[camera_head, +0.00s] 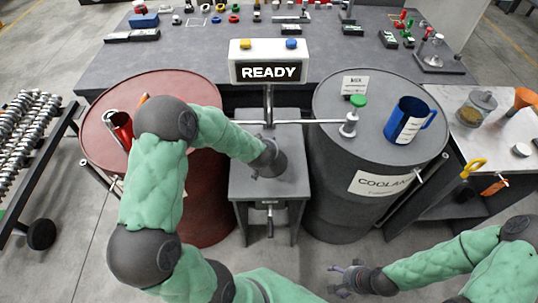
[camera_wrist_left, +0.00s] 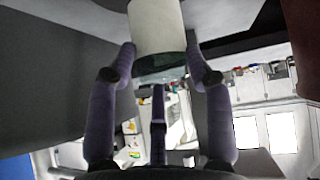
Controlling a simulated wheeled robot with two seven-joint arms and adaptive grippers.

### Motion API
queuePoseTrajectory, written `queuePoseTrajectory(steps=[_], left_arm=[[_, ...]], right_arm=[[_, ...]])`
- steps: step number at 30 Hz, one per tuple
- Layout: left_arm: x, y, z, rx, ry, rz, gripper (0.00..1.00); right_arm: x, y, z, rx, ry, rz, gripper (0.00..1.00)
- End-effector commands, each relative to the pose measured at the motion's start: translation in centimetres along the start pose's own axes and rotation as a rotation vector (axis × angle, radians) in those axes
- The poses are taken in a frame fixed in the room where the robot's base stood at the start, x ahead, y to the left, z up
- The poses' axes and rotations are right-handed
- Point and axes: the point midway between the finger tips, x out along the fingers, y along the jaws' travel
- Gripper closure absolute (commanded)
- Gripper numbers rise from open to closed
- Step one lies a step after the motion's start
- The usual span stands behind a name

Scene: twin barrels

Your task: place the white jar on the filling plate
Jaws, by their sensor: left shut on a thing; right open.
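The white jar (camera_wrist_left: 157,25) is between the fingers of my left gripper (camera_wrist_left: 158,58) in the left wrist view, and the gripper is shut on it. In the head view, my left arm reaches over the grey stand (camera_head: 292,185) between the two barrels. The jar is hidden there behind my wrist. I cannot make out the filling plate separately; the stand's top lies under the left hand. I cannot tell whether the jar touches it. My right gripper (camera_head: 340,279) is open and empty, low at the front right.
A READY display (camera_head: 268,72) rises behind the stand. A red barrel (camera_head: 205,215) stands left and a dark coolant barrel (camera_head: 335,200) right. A thin pipe crosses above the stand.

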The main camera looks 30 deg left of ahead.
Motion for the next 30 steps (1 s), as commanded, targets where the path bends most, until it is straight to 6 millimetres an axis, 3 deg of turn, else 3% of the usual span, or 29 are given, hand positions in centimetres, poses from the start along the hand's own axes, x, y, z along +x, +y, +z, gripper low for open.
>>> queuePoseTrajectory(steps=[6, 17, 18, 20, 30], left_arm=[[2.4, -0.7, 2.1, 0.000, 0.000, -0.002, 1.00], [2.5, -0.7, 2.2, 0.000, 0.001, -0.001, 1.00], [2.5, -0.7, 2.3, 0.000, 0.000, -0.001, 0.43], [2.5, -0.6, 2.2, 0.000, 0.000, -0.001, 0.26], [2.5, -0.6, 2.2, 0.000, 0.000, -0.001, 0.24]], right_arm=[[1.8, 0.6, -0.1, 0.000, -0.001, 0.000, 0.23], [1.8, 0.6, -0.1, 0.000, 0.000, 0.000, 0.23], [1.8, 0.6, -0.1, 0.000, 0.000, 0.000, 0.23], [1.7, 0.6, -0.1, 0.000, 0.000, 0.000, 0.23], [1.7, 0.6, -0.1, 0.000, 0.000, 0.000, 0.23]])
